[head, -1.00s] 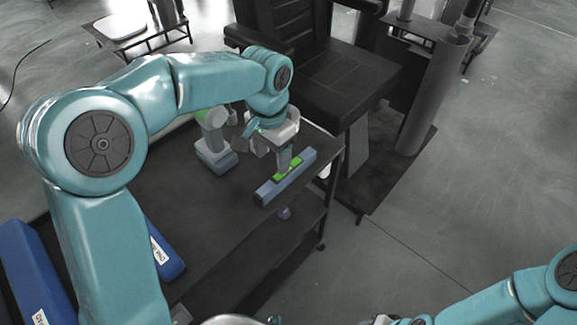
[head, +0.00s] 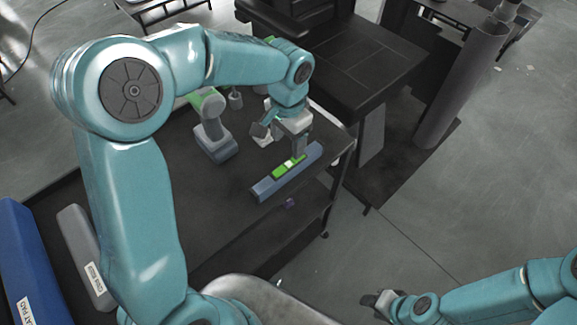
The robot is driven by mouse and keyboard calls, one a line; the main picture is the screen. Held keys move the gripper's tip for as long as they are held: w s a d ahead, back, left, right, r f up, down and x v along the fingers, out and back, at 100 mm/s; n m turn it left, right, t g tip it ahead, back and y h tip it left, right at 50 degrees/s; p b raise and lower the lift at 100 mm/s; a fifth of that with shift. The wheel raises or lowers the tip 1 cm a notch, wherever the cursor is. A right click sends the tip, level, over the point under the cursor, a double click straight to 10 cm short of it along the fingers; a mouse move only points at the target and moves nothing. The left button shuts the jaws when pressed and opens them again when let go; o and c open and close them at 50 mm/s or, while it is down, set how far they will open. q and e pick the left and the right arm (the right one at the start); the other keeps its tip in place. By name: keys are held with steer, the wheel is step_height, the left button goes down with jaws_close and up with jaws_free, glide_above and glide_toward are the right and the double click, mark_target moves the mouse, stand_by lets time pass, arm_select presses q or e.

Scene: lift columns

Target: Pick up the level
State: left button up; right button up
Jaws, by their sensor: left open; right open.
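The level (head: 270,187) is a blue-grey bar with a bright green middle part. It lies on the dark cart top (head: 225,205) near its right edge. My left gripper (head: 282,147) is open and points down at the level, with one finger close over the green part. I cannot tell whether that finger touches the level. My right gripper (head: 375,302) is open and empty at the lower right, over the floor and away from the cart.
A green and grey cordless tool (head: 213,130) stands on the cart just left of my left gripper. A grey labelled case (head: 85,255) and a blue case (head: 30,260) lie at the left.

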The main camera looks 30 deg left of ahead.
arm_select(q)
glide_above(289, 164)
step_height(289, 164, down, 5)
steer(key=shift+w+d, duration=0.1)
steer(key=shift+w, duration=0.05)
steer(key=shift+s+f, duration=0.1)
steer(key=shift+s, duration=0.2)
steer(key=shift+s+a+f, duration=0.1)
steer(key=shift+a+f, duration=0.1)
steer(key=shift+f, duration=0.1)
steer(key=f, duration=0.3)
steer(key=f+p, duration=0.1)
steer(key=shift+w+d+f, duration=0.15)
steer(key=shift+w, duration=0.1)
steer(key=shift+s+f, duration=0.2)
steer(key=shift+f, duration=0.05)
steer(key=shift+w+f, duration=0.1)
steer(key=shift+w, duration=0.05)
steer(key=shift+c, duration=0.6)
steer(key=c, duration=1)
jaws_close()
